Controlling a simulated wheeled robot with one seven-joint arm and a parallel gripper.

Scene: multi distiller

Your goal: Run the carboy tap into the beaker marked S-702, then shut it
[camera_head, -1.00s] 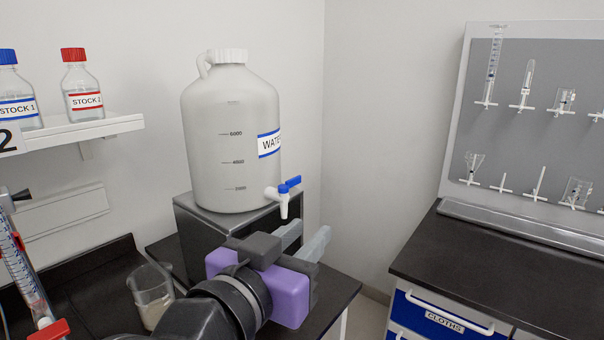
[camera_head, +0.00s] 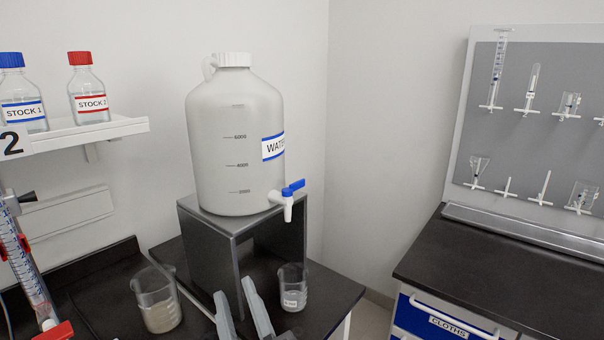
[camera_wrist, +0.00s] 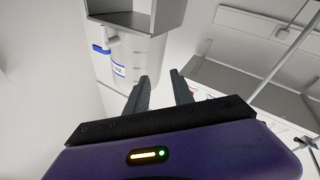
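The white carboy (camera_head: 235,125), labelled WATER in part, stands on a dark grey stand (camera_head: 207,235). Its tap (camera_head: 287,200) has a white spout and a blue lever pointing right. No stream shows below the spout. A small glass beaker (camera_head: 292,290) stands on the black bench below the tap; its label is too small to read. My gripper (camera_head: 234,288) is open and empty, its two grey fingers apart, left of that beaker and in front of the stand. The wrist view shows the gripper (camera_wrist: 159,78) and the carboy (camera_wrist: 133,62) upside down.
A larger beaker (camera_head: 157,302) with cloudy contents stands at the left on the bench. A shelf (camera_head: 85,133) holds two stock bottles. A syringe-like column (camera_head: 28,270) stands far left. A pegboard (camera_head: 535,120) and drawers labelled CLOTHS (camera_head: 445,318) are at the right.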

